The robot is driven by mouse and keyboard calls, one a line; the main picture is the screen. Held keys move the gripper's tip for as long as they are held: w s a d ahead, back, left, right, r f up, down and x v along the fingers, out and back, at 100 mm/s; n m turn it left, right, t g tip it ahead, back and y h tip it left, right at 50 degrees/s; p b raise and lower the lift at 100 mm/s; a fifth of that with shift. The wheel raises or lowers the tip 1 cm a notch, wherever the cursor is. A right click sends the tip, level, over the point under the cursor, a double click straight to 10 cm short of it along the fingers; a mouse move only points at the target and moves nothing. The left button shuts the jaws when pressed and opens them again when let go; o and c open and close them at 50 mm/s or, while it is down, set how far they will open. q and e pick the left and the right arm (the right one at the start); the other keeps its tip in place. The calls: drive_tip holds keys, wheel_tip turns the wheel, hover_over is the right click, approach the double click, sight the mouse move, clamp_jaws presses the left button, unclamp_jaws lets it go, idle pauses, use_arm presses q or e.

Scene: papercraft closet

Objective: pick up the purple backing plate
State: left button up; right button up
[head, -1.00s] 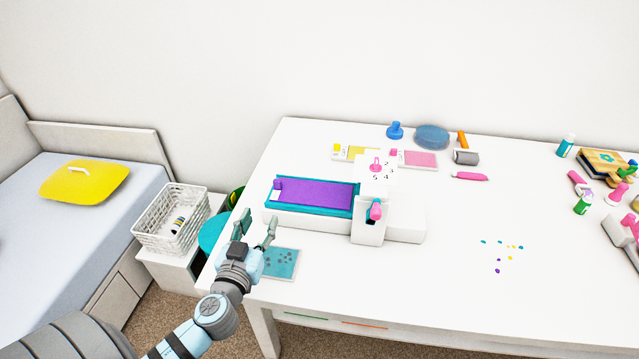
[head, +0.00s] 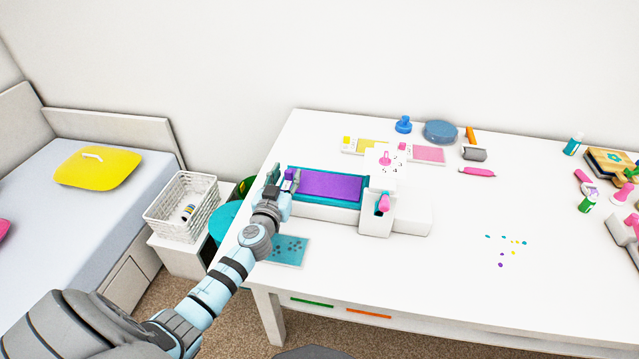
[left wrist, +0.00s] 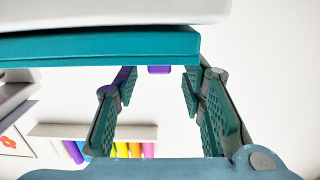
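The purple backing plate (head: 332,186) lies flat in the teal tray (head: 318,201) of a white machine (head: 376,218) on the table. A small purple knob (head: 292,174) stands at its left end. My left gripper (head: 284,178) is at that end, with its fingers near the knob. In the left wrist view my left gripper (left wrist: 160,84) is open, its fingers wide apart. A small purple piece (left wrist: 159,69) shows between the fingertips, just below the teal edge (left wrist: 100,47). I cannot tell whether the fingers touch anything. My right gripper is not in view.
A teal spotted card (head: 288,250) lies in front of the machine. Yellow (head: 372,146) and pink (head: 428,153) cards lie behind it. A white basket (head: 182,207) stands left of the table.

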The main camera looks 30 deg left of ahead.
use_arm(q)
clamp_jaws()
drive_tip(key=shift+r, duration=0.1)
